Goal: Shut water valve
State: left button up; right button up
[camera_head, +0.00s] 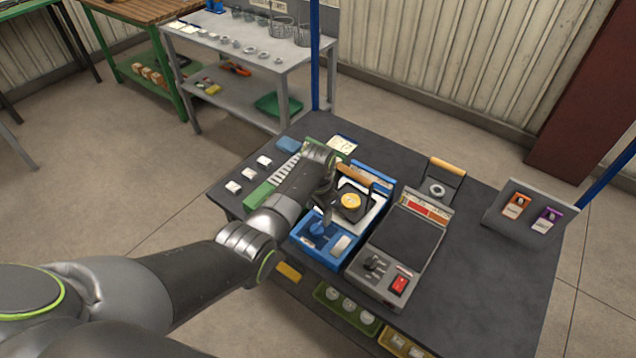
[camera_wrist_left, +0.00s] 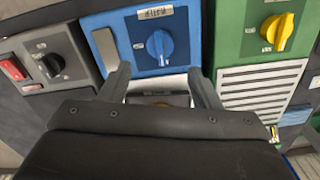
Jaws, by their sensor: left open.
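The water valve is a round blue knob (camera_wrist_left: 159,47) on a blue panel (camera_wrist_left: 188,34) with an upside-down WATER label in the left wrist view. In the head view the blue knob (camera_head: 317,231) is at the front of the blue unit (camera_head: 308,252). My left gripper (camera_wrist_left: 162,78) is open and empty. Its two fingers are spread just short of the knob, to either side of it in the picture, and do not appear to touch it. My right gripper is in neither view.
Left of the blue unit is a green unit (camera_head: 260,194) with a yellow knob (camera_wrist_left: 278,31). Right of it is a grey unit (camera_head: 376,284) with a black knob (camera_wrist_left: 50,65) and red switch (camera_head: 399,285).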

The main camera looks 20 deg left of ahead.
aim_at(318, 225)
pick_arm(q)
notch_tip(318, 225, up, 10)
dwell(0.4)
dwell(0.3)
